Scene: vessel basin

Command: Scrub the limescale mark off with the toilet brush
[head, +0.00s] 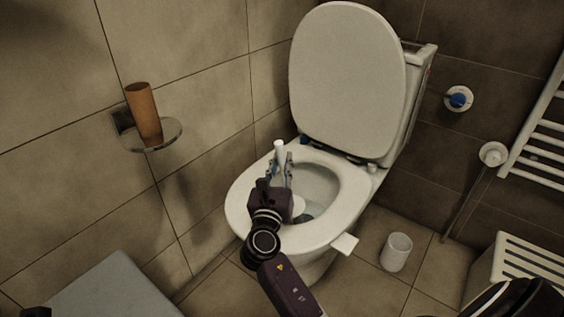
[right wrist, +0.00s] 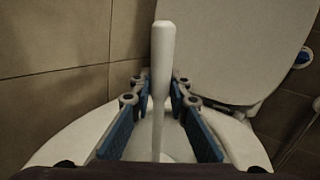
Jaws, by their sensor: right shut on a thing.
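The toilet brush has a white handle (head: 280,152) that stands nearly upright over the front left of the toilet bowl (head: 322,190). My right gripper (head: 280,170) is shut on this handle. In the right wrist view the handle (right wrist: 163,60) rises between the blue finger pads (right wrist: 160,98). The lower brush reaches down into the bowl, where a white part (head: 299,205) shows beside the gripper; its tip is hard to make out. I cannot pick out the limescale mark for certain; my gripper and arm hide part of the bowl.
The toilet lid (head: 347,80) is raised. A white cup-like holder (head: 396,252) stands empty-looking on the floor to the right. A wall shelf (head: 168,134) carries a brown cylinder (head: 143,112). A towel radiator (head: 545,120) and a white slatted stool (head: 520,262) are at right.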

